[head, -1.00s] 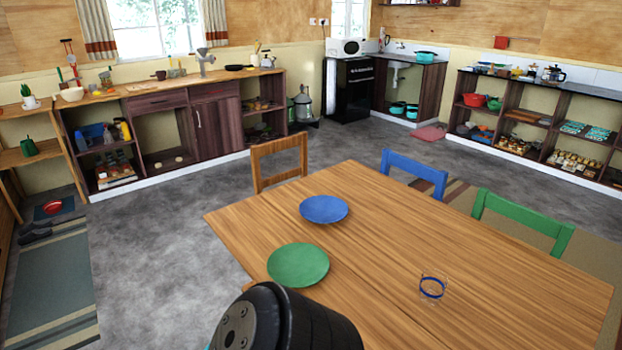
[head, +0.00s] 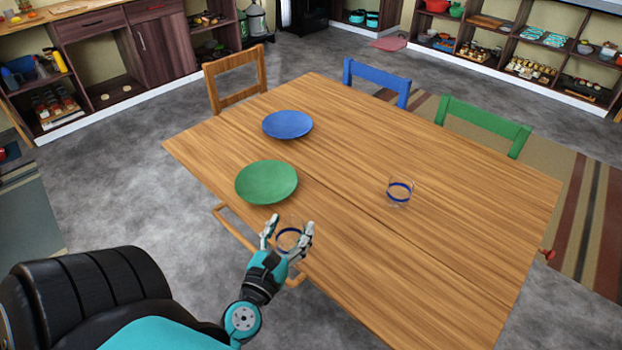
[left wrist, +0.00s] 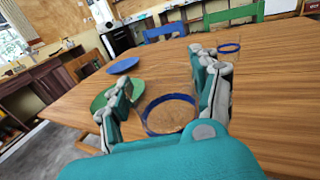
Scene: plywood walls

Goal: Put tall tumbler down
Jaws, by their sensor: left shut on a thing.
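My left gripper (head: 288,237) is shut on a clear tumbler with a blue band (head: 289,240), at the near left edge of the wooden table (head: 400,270). In the left wrist view the tumbler (left wrist: 168,115) sits between the two fingers. I cannot tell whether its base touches the tabletop. A second clear glass with a blue band (head: 399,192) stands on the table to the right; it also shows in the left wrist view (left wrist: 229,48). My right gripper is not in view.
A green plate (head: 266,182) lies just beyond my left gripper, and a blue plate (head: 287,125) lies farther back. The right and near parts of the tabletop are clear. Wooden (head: 236,78), blue (head: 377,82) and green (head: 484,124) chairs stand around the table.

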